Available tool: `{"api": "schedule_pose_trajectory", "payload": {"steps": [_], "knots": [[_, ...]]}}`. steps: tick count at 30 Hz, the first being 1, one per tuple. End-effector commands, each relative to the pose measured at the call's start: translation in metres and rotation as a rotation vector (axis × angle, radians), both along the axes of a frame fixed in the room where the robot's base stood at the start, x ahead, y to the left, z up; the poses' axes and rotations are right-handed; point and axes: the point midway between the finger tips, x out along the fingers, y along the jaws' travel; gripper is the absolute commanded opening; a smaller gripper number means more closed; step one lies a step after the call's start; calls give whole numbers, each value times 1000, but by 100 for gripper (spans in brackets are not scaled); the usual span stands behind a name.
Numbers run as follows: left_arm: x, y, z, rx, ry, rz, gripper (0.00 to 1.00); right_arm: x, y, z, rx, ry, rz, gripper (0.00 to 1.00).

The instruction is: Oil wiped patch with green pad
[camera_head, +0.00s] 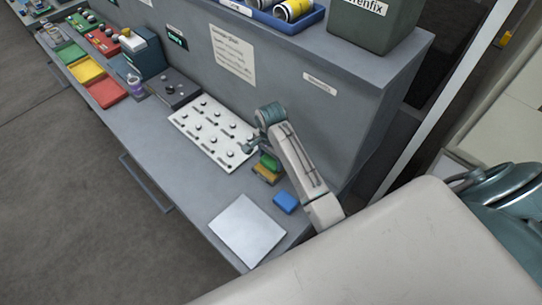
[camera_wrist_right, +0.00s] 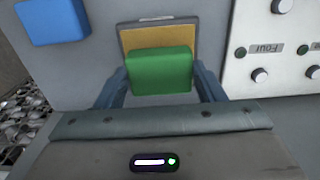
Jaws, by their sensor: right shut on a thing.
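The green pad (camera_head: 268,161) is between the fingers of my right gripper (camera_wrist_right: 160,88), which is shut on it. In the right wrist view the green pad (camera_wrist_right: 160,72) fills the space between the two blue-grey fingers. A yellow pad (camera_wrist_right: 135,40) lies right behind it in that view, within a dark rim; I cannot tell whether the two touch. In the head view the yellow pad (camera_head: 266,175) shows just below the green one. A pale grey plate (camera_head: 247,230) lies on the bench near its front edge. No wiped patch can be told apart on it. My left gripper is not in view.
A blue block (camera_head: 286,202) lies between the pads and the plate; it also shows in the right wrist view (camera_wrist_right: 52,20). A white panel with knobs (camera_head: 212,132) lies beside the pads. An upright grey wall (camera_head: 290,90) bounds the bench (camera_head: 165,140) behind.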

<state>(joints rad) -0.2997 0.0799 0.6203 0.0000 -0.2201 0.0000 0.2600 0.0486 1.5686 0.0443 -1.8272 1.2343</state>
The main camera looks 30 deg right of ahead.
Motion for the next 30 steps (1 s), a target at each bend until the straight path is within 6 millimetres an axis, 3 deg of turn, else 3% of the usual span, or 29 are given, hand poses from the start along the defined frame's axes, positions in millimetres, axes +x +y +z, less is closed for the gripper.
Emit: {"api": "schedule_pose_trajectory", "payload": {"steps": [30], "knots": [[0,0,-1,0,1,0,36,0,0,-6,0,0,0,44]]}}
